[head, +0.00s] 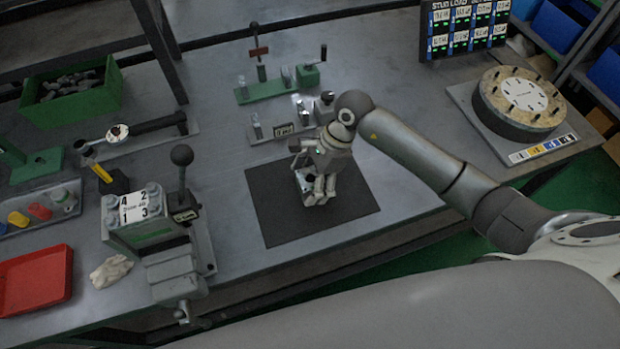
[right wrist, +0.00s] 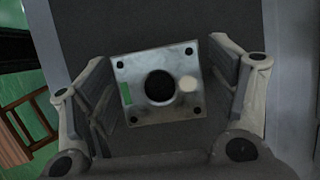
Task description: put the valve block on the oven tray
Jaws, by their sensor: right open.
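The valve block is a square grey metal piece with a large central hole, corner holes and a green mark; it shows in the right wrist view (right wrist: 143,72). It rests on a dark mat (head: 268,214). In the head view it is mostly hidden by my right gripper (head: 318,190), which points down over the mat. In the right wrist view my right gripper (right wrist: 165,88) is open, with a finger on either side of the block. A red tray (head: 62,272) lies at the left bench edge; I cannot tell whether it is the oven tray. My left gripper is not in view.
Left of the mat stands a clamp fixture (head: 150,235) with an upright ball-ended lever. Green-based fixtures (head: 262,92) stand behind the mat. A green bin (head: 72,95) is at the back left, and a round stud dial (head: 515,100) at the right.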

